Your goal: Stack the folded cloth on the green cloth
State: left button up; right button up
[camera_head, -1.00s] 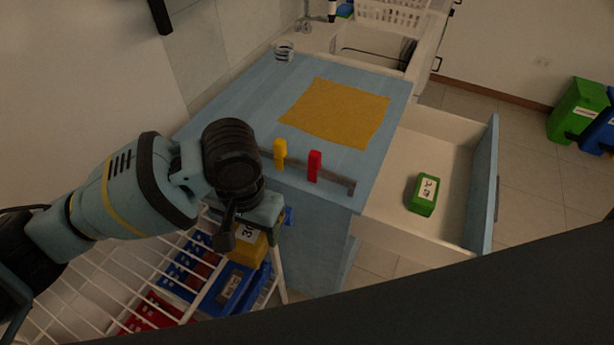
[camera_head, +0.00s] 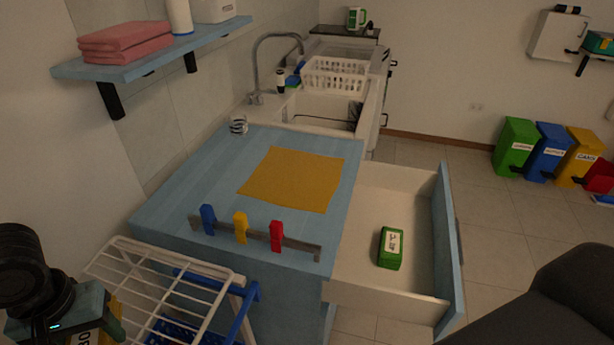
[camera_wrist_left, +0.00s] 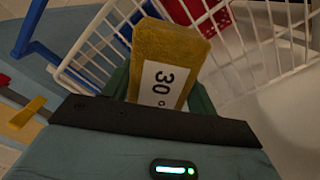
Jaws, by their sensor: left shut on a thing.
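The folded yellow cloth, a thick block with a white "30" label, fills the upper middle of the left wrist view (camera_wrist_left: 172,45). My left gripper (camera_wrist_left: 160,98) is shut on it. In the head view, that gripper is at the bottom left corner beside the white rack, and the cloth (camera_head: 96,337) is only partly in frame. The green cloth (camera_head: 391,258), a small folded block with a white label, lies in the open white drawer (camera_head: 355,270), well to the right of my left gripper. My right gripper is not in view.
A flat yellow cloth (camera_head: 293,180) lies on the blue counter (camera_head: 200,190). Blue, yellow and red pegs (camera_head: 276,236) sit on a rail at its front edge. The white wire rack (camera_head: 165,275) stands close to my left gripper. The drawer floor around the green cloth is bare.

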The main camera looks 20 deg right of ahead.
aim_at(393, 243)
jog(key=k, duration=0.55)
jog(key=k+z, duration=0.1)
jog(key=z, duration=1.55)
jog(key=i+j+z, duration=0.15)
jog(key=i+j, duration=0.7)
jog(key=i, duration=0.2)
